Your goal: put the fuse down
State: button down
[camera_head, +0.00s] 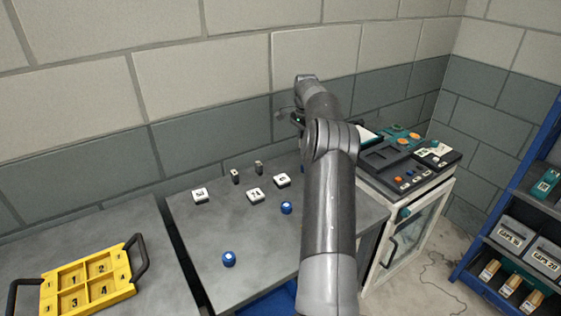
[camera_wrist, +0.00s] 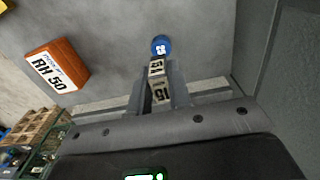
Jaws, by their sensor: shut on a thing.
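My gripper (camera_wrist: 158,84) is shut on a small pale block with dark printed labels, which I take to be the fuse (camera_wrist: 157,68), in the wrist view. Its far end shows between the two fingers and its digits are hard to read. In the head view my gripper is near the back wall, above the table, mostly hidden by my own arm; the fuse cannot be made out there. A blue round piece (camera_wrist: 161,45) marked 25 lies just beyond the fuse in the wrist view. I cannot tell whether the fuse touches anything below it.
An orange box (camera_wrist: 57,65) marked RH 50 is left in the wrist view. The grey table (camera_head: 200,235) holds white labelled blocks (camera_head: 200,195), small upright pieces (camera_head: 235,177) and blue round pieces (camera_head: 229,259). A yellow numbered tray (camera_head: 88,284) is left; a control panel (camera_head: 410,165) is right.

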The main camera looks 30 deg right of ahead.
jog(key=w+a+f, duration=0.1)
jog(key=w+f, duration=0.1)
jog(key=w+a+f, duration=0.1)
jog(key=w+a, duration=0.1)
jog(key=w, duration=0.1)
jog(key=w+a+f, duration=0.2)
jog(key=shift+w+f, duration=0.3)
jog(key=shift+w, duration=0.1)
jog(key=shift+f, duration=1.95)
jog(key=shift+f, duration=0.15)
jog(key=c, duration=1.3)
grip_release()
jog(key=shift+c, duration=0.2)
